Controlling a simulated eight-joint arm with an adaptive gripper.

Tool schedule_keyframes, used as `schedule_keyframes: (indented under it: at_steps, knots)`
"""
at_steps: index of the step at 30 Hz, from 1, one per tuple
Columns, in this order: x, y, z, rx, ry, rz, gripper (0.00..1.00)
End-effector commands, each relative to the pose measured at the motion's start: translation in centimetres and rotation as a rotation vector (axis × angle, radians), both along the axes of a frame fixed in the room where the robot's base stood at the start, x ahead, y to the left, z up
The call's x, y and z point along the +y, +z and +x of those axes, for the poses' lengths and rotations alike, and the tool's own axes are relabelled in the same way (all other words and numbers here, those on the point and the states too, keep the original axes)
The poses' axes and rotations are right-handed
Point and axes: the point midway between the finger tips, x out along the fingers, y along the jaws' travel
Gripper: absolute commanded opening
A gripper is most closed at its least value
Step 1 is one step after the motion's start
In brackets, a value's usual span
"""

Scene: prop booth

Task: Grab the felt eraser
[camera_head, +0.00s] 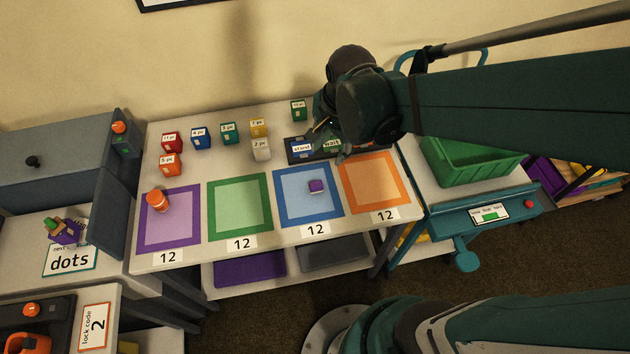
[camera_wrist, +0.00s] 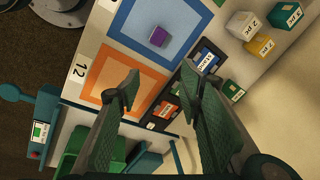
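I cannot pick out a felt eraser for certain in either view. My gripper (camera_head: 328,133) is above the back right of the white table, over a dark card tray (camera_head: 298,159). In the wrist view my gripper (camera_wrist: 160,82) has its two fingers wide apart with nothing between them. The tray lies below and beyond the fingers, with a blue card (camera_wrist: 208,60) and an orange card (camera_wrist: 165,110); the right finger hides part of it. A small purple block (camera_head: 316,186) sits on the blue-framed square and also shows in the wrist view (camera_wrist: 158,37).
Several small labelled boxes stand at the table's back, including a yellow one (camera_head: 259,127) and a white one (camera_head: 262,150). An orange cylinder (camera_head: 157,201) stands on the purple-framed square. A green bin (camera_head: 470,167) is on the right. The green-framed square (camera_head: 239,205) is clear.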

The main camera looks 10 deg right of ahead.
Motion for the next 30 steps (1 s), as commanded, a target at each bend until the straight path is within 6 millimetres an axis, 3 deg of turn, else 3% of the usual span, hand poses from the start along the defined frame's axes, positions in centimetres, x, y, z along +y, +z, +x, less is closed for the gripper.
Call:
schedule_keyframes:
  at_steps: [18,30]
  knots:
    - [2.9,-7.9,1.7,0.172,-0.409,0.033,0.37]
    - [3.5,-9.9,1.7,0.212,-0.518,0.03,0.37]
